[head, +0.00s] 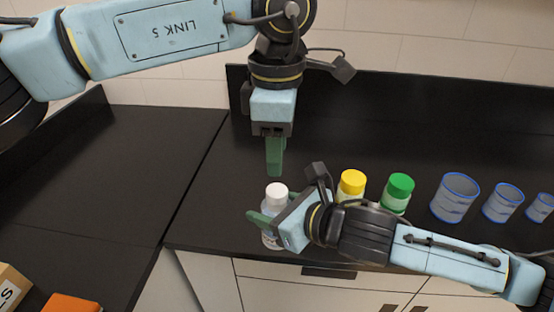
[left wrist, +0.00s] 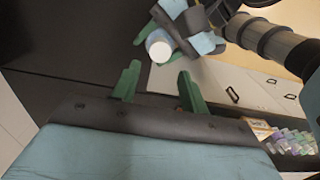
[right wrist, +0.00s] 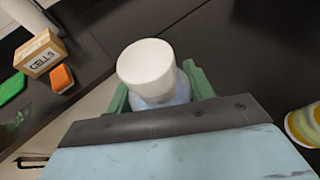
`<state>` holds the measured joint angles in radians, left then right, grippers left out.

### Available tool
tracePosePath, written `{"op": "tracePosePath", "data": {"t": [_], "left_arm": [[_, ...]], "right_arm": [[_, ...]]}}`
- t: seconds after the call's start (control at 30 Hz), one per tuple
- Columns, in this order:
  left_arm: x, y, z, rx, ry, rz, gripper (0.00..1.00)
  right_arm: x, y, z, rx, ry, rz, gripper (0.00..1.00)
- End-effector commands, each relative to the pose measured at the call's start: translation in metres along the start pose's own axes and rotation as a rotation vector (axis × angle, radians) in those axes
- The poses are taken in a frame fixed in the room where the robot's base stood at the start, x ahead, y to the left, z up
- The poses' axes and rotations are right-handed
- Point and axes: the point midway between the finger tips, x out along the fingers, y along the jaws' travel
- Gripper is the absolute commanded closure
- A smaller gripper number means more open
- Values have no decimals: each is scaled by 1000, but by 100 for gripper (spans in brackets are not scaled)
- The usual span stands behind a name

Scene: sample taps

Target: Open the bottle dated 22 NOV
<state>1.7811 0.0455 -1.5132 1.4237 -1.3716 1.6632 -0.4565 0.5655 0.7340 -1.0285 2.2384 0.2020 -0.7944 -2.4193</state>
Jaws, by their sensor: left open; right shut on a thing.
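A bottle with a white cap (head: 276,192) stands near the front edge of the black counter. My right gripper (head: 264,222) is shut on its body from the right; the white cap shows above the fingers in the right wrist view (right wrist: 147,68). My left gripper (head: 275,160) is open and empty, pointing down just above the white cap, which also shows beyond its fingers in the left wrist view (left wrist: 159,45). A yellow-capped bottle (head: 352,182) and a green-capped bottle (head: 399,187) stand to the right, partly behind my right arm. I cannot read a date on any bottle.
Several blue-rimmed cups (head: 455,197) stand on the right of the counter. A box marked CELLS (right wrist: 40,53) and an orange item (right wrist: 62,79) lie at the left. The counter (head: 160,150) is clear left of the white-capped bottle.

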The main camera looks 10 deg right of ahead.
Motion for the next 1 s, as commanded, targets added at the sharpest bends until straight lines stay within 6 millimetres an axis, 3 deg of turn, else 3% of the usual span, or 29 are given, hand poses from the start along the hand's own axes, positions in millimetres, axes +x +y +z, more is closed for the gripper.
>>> {"op": "tracePosePath", "data": {"t": [0.5, 0.9, 1.0], "left_arm": [[71, -1, 0, 0, 1, -4, 56], [79, 0, 0, 0, 1, -1, 56], [79, 0, 0, 0, 1, -1, 69]], "right_arm": [[0, 0, 1, 0, -2, 1, 100], [0, 0, 1, 0, -2, 1, 100], [0, 0, 1, 0, -2, 1, 100]]}}
